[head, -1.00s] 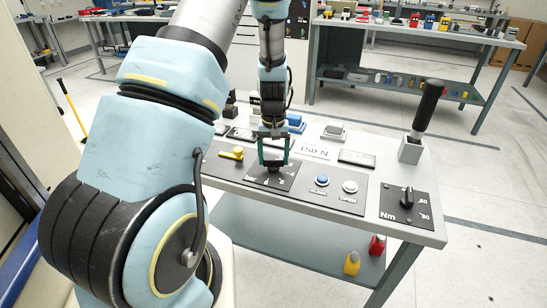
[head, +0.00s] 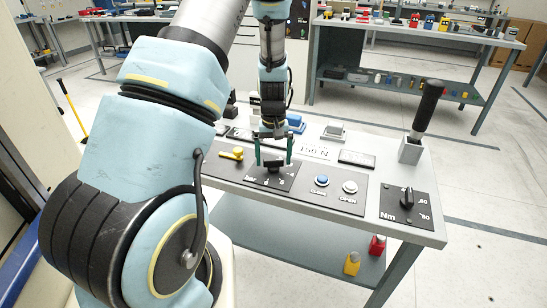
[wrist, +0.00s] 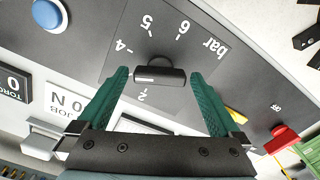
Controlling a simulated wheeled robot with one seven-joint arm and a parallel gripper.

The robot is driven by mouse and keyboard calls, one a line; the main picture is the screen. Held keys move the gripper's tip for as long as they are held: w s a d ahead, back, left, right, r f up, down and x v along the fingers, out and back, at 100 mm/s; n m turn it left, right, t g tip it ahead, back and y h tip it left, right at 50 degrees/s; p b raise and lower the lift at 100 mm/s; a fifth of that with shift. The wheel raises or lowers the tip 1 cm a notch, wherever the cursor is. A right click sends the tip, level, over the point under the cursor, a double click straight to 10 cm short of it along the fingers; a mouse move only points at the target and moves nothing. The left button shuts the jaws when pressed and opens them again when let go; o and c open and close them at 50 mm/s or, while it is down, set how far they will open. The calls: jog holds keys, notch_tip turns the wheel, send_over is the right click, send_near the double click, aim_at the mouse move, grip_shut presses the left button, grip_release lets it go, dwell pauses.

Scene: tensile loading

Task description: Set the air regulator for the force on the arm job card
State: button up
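The air regulator is a black knob (wrist: 160,74) with a pale mark, on a dark dial plate (wrist: 183,50) printed with 2, 4, 5, 6 and "bar". I cannot tell exactly which value it points at. In the head view the knob (head: 274,167) sits below my gripper. My gripper (wrist: 161,80) has two green fingers spread apart, one on each side of the knob with a gap on both sides. It also shows over the dial in the head view (head: 274,157). The job card (head: 314,151) reads 150 N; the wrist view shows only part of this card (wrist: 67,104).
A yellow lever (head: 233,153) is left of the dial. A blue button (head: 322,180) and a white OPEN button (head: 350,186) are to its right. An Nm dial (head: 407,198) and a black-handled tool in a holder (head: 410,150) stand at the table's right end.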

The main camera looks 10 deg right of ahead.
aim_at(274, 159)
notch_tip(274, 159, up, 11)
jog(key=b, duration=0.2)
dwell(0.5)
jog(key=shift+f, duration=0.1)
jog(key=s+a+r, duration=0.2)
jog(key=s+a, duration=0.5)
jog(key=a, duration=0.1)
jog(key=s+a+r+t, duration=0.1)
jog(key=s+a+r, duration=0.1)
jog(key=s+a, duration=0.5)
jog(key=shift+s+a+r+t, duration=0.15)
jog(key=shift+a+r+t, duration=0.15)
jog(key=shift+a, duration=0.5)
